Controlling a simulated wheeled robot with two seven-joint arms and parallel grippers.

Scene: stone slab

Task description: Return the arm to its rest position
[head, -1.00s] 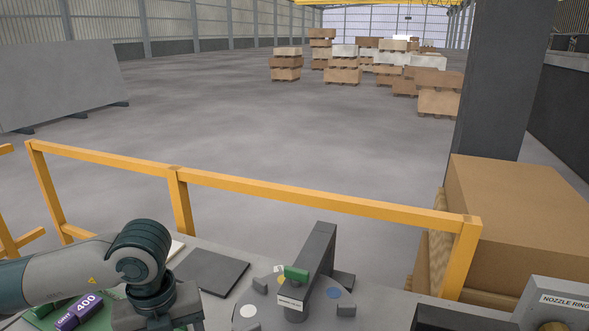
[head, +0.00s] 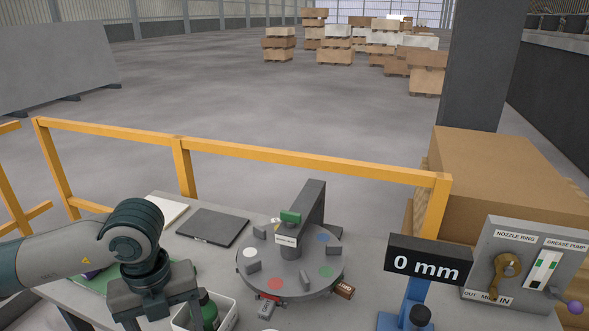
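My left arm comes in from the left, and its gripper (head: 158,318) points down over the front left of the stone bench. Its two fingers look spread apart with nothing seen between them; the tips run to the bottom edge of the picture. It is beside a white bin (head: 228,318) that holds a green bottle (head: 209,310). My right arm and gripper are not in view.
A round grey turntable (head: 290,270) with coloured spots stands mid-bench. A dark flat plate (head: 212,227) lies behind. A "0 mm" display (head: 428,262) and a nozzle ring panel (head: 525,262) stand right. A yellow rail (head: 300,158) runs behind the bench.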

